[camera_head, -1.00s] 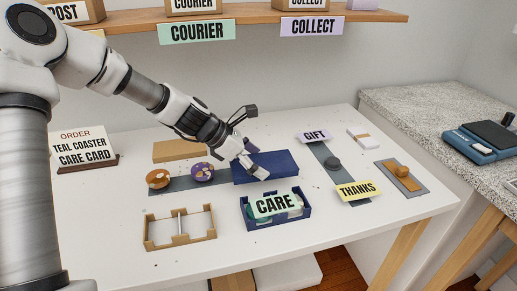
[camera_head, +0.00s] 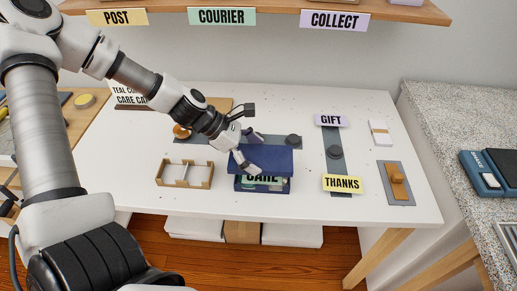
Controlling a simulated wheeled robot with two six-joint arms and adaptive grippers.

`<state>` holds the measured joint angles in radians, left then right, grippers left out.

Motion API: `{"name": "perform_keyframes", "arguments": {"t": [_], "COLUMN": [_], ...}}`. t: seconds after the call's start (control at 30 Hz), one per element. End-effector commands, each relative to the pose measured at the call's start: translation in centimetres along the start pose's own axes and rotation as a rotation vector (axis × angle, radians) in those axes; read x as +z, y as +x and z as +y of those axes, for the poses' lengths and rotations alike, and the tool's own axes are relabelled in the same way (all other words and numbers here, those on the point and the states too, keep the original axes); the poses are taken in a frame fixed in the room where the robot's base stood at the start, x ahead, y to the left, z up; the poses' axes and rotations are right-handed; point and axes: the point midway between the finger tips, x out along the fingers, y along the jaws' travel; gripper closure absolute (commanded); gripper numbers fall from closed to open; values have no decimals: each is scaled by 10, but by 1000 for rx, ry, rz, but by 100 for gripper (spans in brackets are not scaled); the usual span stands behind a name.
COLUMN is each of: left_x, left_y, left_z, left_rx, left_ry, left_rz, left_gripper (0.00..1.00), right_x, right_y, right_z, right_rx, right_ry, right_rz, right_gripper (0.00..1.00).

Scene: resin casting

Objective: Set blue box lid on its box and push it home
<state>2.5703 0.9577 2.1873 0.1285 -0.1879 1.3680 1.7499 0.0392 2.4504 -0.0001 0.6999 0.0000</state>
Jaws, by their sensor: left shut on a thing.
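The blue box lid (camera_head: 272,158) is held by my left gripper (camera_head: 245,160), which is shut on it near its left end. The lid is over the back part of the blue box (camera_head: 264,188). The box's front wall and part of the green CARE card (camera_head: 262,179) inside it show below the lid's front edge. I cannot tell whether the lid touches the box. My right gripper is not in view.
A wooden divided tray (camera_head: 185,174) stands left of the box. A THANKS card (camera_head: 342,184) and a GIFT card (camera_head: 331,120) lie on a grey strip to the right. A wooden stamp (camera_head: 397,181) on a grey pad is further right. The table front is clear.

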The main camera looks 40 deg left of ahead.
Motion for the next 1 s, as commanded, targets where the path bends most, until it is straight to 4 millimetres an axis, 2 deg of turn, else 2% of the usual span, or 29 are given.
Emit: {"name": "perform_keyframes", "arguments": {"t": [0.23,0.5,0.7,1.0], "left_x": [1,-21,-33,-35], "left_y": [0,22,33,35], "left_z": [0,0,0,0], "left_rx": [1,1,1,1], "left_ry": [0,0,0,0], "left_rz": [0,0,0,-1], "left_gripper": [34,34,34,34], "right_x": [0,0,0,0], "right_y": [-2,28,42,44], "right_z": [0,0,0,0], "right_rx": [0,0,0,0], "right_ry": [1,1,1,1], "right_rz": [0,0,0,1], "right_gripper": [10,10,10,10]}}
